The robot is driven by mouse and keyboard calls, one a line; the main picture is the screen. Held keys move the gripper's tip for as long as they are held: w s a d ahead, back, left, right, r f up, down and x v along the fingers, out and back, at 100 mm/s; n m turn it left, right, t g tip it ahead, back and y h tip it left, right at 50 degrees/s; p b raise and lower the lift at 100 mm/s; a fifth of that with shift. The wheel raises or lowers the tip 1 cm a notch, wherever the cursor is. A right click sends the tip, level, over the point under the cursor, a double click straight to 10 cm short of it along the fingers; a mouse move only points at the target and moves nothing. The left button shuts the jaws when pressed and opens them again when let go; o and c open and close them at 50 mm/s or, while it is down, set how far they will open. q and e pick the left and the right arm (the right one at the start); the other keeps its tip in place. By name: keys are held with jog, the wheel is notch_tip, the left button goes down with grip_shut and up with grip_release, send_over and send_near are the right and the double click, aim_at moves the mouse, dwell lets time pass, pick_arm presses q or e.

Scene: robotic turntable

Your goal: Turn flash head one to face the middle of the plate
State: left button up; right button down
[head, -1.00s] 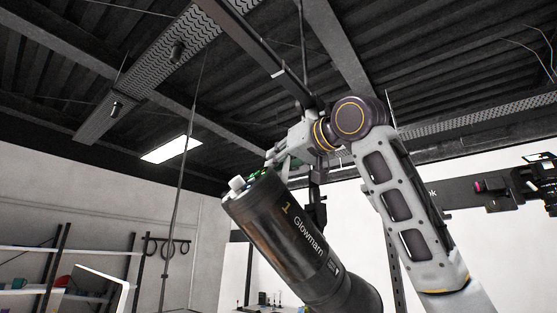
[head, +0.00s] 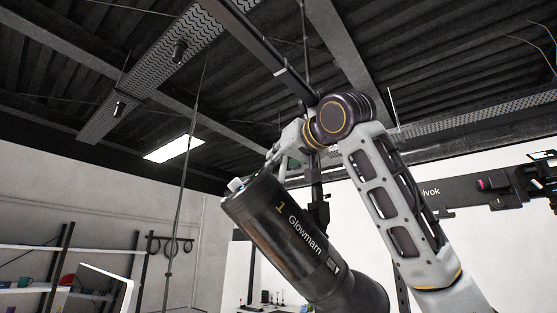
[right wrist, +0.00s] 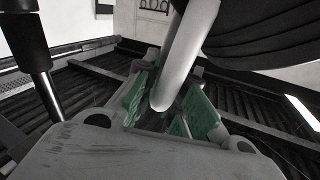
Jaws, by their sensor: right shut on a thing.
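Flash head one (head: 265,225) is a black cylinder marked "1 Glowmarn" in the head view. It slants from upper left to lower right, with a small white knob at its upper left end. My right gripper (head: 284,163) is behind its upper edge, fingertips partly hidden by the cylinder. In the right wrist view my right gripper (right wrist: 168,108) has its green-padded fingers closed around a pale rod-like handle (right wrist: 187,50). A big dark rounded body fills the upper right there. The plate is not in view. My left gripper is not in view.
A dark stand (head: 317,205) rises behind the flash head. A dark unit with lettering (head: 465,192) hangs at the right. Shelves (head: 60,270) stand at the lower left, beside a thin upright pole (head: 184,200). The space left of the flash head looks clear.

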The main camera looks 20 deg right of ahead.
jog(key=shift+w+r+m+h, duration=0.2)
jog(key=shift+r+m+h, duration=0.1)
jog(key=shift+h, duration=0.2)
jog(key=shift+w+t+h, duration=0.25)
jog(key=shift+t+h, duration=0.05)
jog(key=shift+h, duration=0.1)
jog(key=shift+w+m, duration=0.15)
jog(key=shift+m, duration=0.25)
jog(key=shift+w+a+h, duration=0.1)
jog(key=shift+w+h, duration=0.15)
jog(key=shift+h, duration=0.35)
jog(key=shift+w+m, duration=0.15)
jog(key=shift+m, duration=0.25)
jog(key=shift+w+h, duration=0.25)
jog(key=shift+h, duration=0.45)
jog(key=shift+w+m, duration=0.2)
jog(key=shift+m, duration=0.2)
jog(key=shift+w+h, duration=0.25)
jog(key=shift+h, duration=0.35)
jog(key=shift+w+m, duration=0.15)
jog(key=shift+m, duration=0.25)
